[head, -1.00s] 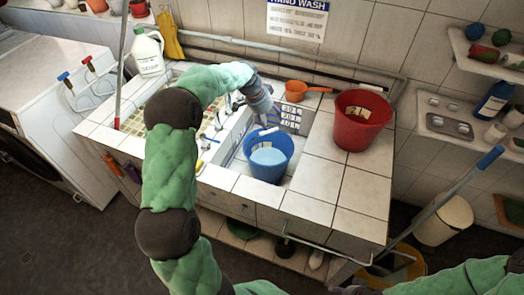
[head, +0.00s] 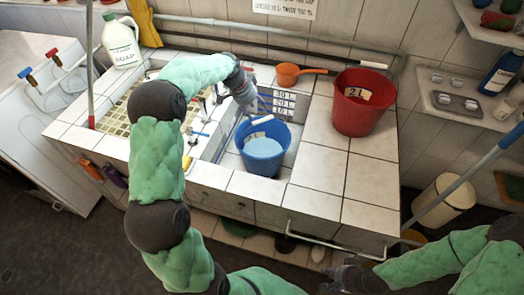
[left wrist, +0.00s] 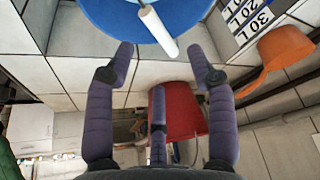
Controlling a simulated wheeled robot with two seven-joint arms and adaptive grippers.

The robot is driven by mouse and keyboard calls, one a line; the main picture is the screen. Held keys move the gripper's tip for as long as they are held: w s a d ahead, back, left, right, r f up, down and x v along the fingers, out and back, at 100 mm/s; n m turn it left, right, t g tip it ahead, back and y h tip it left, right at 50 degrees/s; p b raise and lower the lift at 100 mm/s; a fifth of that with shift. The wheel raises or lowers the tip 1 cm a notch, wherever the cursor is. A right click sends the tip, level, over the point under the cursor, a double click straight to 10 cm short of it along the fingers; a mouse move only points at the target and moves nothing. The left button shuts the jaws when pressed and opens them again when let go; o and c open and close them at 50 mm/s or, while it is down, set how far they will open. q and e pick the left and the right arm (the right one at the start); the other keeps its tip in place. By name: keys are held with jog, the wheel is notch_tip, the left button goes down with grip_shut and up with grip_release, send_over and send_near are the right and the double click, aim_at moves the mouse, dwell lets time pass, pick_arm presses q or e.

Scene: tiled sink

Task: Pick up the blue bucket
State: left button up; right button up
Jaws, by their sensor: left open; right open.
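The blue bucket (head: 262,150) stands in the right basin of the tiled sink, with pale blue water in it and a white handle grip (head: 262,120) at its rim. My left gripper (head: 258,108) is just behind the bucket's rim, open and empty. In the left wrist view, its spread purple fingers (left wrist: 165,55) point toward the blue bucket (left wrist: 115,18), and the white grip (left wrist: 157,28) lies just beyond and between the tips. I cannot tell whether they touch. My right gripper (head: 345,280) is low at the front, away from the sink, and partly blurred by the dark floor.
A red bucket (head: 363,103) stands on the tiled counter right of the basin. An orange scoop (head: 290,74) lies behind, beside a litre scale (head: 284,103). A white jug (head: 121,42) stands at the back left. A rail (head: 330,245) runs along the counter's front edge.

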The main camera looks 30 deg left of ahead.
aim_at(263, 119)
pick_arm(q)
jog(key=x, duration=0.3)
jog(key=shift+w+f+b, duration=0.1)
jog(key=shift+f+b, duration=0.2)
jog(key=shift+b, duration=0.05)
jog(key=x, duration=0.2)
jog(key=b+x, duration=0.1)
jog(key=x, duration=0.1)
jog(key=shift+d+f, duration=0.25)
jog(key=shift+d, duration=0.05)
jog(key=shift+w+d+f+b, duration=0.1)
jog(key=shift+w+f+b, duration=0.1)
jog(key=shift+f+b, duration=0.15)
jog(key=shift+c, duration=0.2)
grip_shut()
jog(key=shift+w+r, duration=0.15)
jog(key=shift+r, duration=0.3)
jog(key=shift+a, duration=0.2)
